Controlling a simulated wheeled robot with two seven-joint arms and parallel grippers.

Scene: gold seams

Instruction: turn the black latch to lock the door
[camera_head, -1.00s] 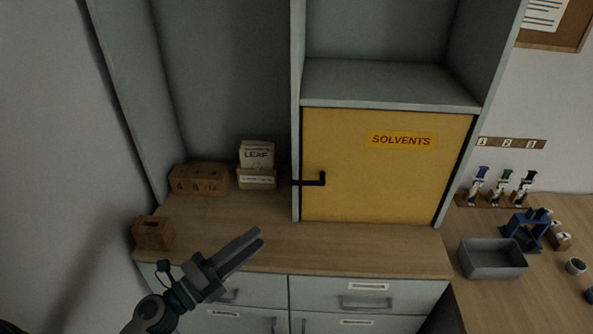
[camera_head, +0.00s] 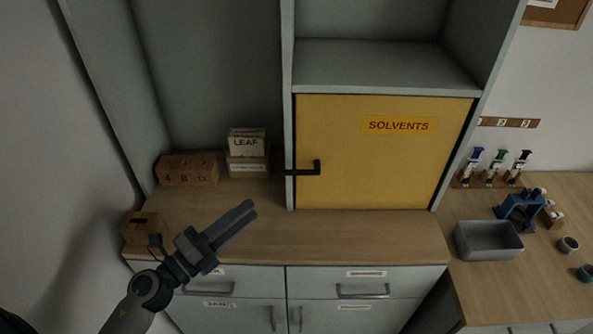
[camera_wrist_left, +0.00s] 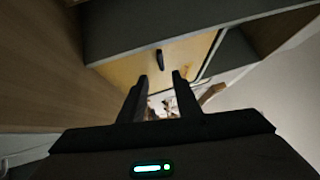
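The yellow door (camera_head: 380,165) marked SOLVENTS is closed in the cabinet frame. The black latch (camera_head: 303,171) sits at its left edge, with its bar lying level across the door edge and the frame post and a short stub pointing up at its right end. In the left wrist view the latch (camera_wrist_left: 160,60) is a small dark bar beyond the fingers. My left gripper (camera_head: 246,215) is below and left of the latch, over the counter, apart from it. Its two fingers (camera_wrist_left: 160,74) are apart with nothing between them. My right gripper is not in view.
A LEAF box (camera_head: 246,143) and a wooden block with slots (camera_head: 187,170) stand left of the latch. A small wooden box (camera_head: 142,228) is at the counter's left end. The counter (camera_head: 340,235) before the door is clear. A grey bin (camera_head: 488,241) stands on the right bench.

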